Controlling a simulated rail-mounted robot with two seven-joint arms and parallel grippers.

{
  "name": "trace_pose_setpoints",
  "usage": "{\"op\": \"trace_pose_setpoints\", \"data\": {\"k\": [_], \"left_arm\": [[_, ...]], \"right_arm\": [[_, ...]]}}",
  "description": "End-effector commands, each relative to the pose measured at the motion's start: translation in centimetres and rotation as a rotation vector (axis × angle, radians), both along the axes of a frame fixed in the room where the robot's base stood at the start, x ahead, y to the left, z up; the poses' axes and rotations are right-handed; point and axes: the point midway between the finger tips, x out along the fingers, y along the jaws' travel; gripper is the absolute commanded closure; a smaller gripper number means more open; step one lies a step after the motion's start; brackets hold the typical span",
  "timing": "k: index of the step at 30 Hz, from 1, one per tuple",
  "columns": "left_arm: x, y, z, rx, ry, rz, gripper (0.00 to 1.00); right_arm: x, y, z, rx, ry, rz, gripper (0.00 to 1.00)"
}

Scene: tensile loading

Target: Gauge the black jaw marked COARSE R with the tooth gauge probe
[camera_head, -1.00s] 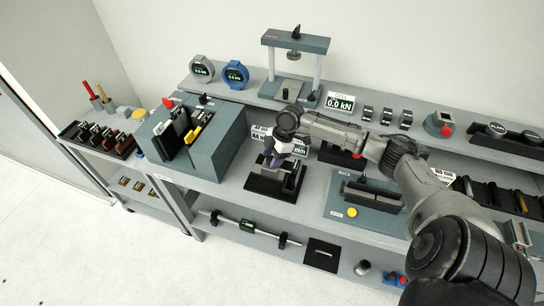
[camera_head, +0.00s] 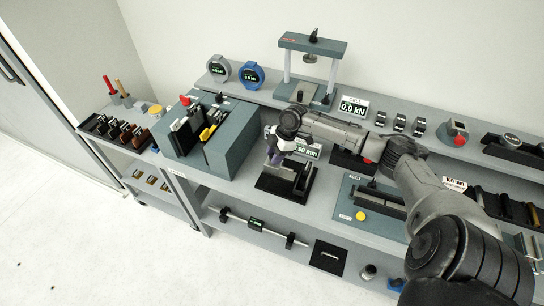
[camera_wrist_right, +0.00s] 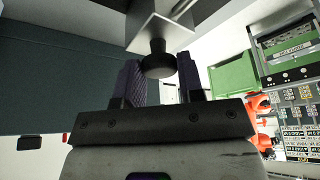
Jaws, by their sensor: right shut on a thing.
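My right gripper (camera_head: 277,152) is over the black stand (camera_head: 270,185) at the middle of the bench. In the right wrist view its two fingers (camera_wrist_right: 157,85) stand on either side of a dark round knob (camera_wrist_right: 158,62) below a pale grey plate. I cannot tell for sure whether this is the tooth gauge probe. Several jaws stand in a dark rack (camera_head: 128,150) on the left side table. Dark and yellow pieces (camera_head: 208,132) stand in the teal block. I cannot read COARSE R on any of them. My left gripper is not in view.
The teal block (camera_head: 238,142) stands left of my right gripper. A press frame (camera_head: 312,44) and a 0.0 kN display (camera_head: 353,105) are behind. A teal plate with a yellow button (camera_head: 361,216) is to the right. Bare bench (camera_head: 225,190) shows between block and stand.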

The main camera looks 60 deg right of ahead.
Motion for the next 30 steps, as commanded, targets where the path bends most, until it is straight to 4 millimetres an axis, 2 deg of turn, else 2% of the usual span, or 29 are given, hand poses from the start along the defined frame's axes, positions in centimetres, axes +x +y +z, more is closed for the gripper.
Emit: {"op": "trace_pose_setpoints", "data": {"k": [8, 9, 16, 25, 30], "left_arm": [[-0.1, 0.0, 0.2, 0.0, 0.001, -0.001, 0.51], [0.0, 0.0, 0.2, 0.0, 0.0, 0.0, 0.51], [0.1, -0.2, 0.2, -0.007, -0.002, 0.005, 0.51], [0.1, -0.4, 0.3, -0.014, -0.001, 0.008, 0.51], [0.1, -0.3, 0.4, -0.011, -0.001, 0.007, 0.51]], "right_arm": [[0.1, -0.4, 0.0, 0.0, -0.004, -0.013, 1.0], [0.1, -0.4, 0.0, 0.0, -0.005, -0.014, 0.64], [0.0, -0.4, 0.0, 0.0, -0.003, -0.012, 0.42], [-0.1, -0.5, 0.2, -0.001, -0.001, -0.012, 0.4], [-0.5, -1.1, 1.9, -0.003, -0.001, -0.011, 0.4]]}}
